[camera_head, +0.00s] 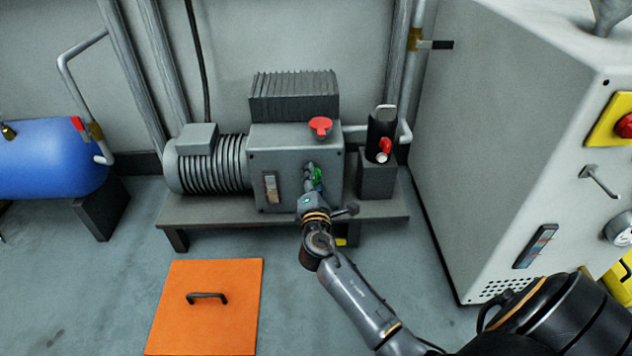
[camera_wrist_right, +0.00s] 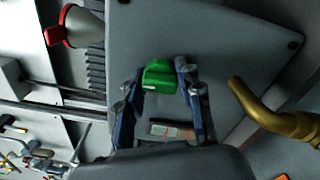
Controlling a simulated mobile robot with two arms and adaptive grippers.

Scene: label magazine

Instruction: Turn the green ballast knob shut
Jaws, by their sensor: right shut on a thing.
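The green ballast knob (camera_head: 317,176) is on the front face of the grey vacuum pump (camera_head: 282,184), partly covered by my gripper in the head view. In the right wrist view the green knob (camera_wrist_right: 160,76) sits between my two fingertips. My right gripper (camera_head: 312,173) reaches the pump front from below right and is shut on the knob; its fingers (camera_wrist_right: 161,80) also show in the right wrist view, one on each side of the knob. My left gripper is not in view.
A red cap (camera_head: 320,126) tops the pump. A black canister with a red valve (camera_head: 385,146) stands right of it. A brass pipe (camera_wrist_right: 270,110) curves near my fingers. A grey cabinet (camera_head: 500,130) bounds the right; an orange floor plate (camera_head: 205,325) lies front left.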

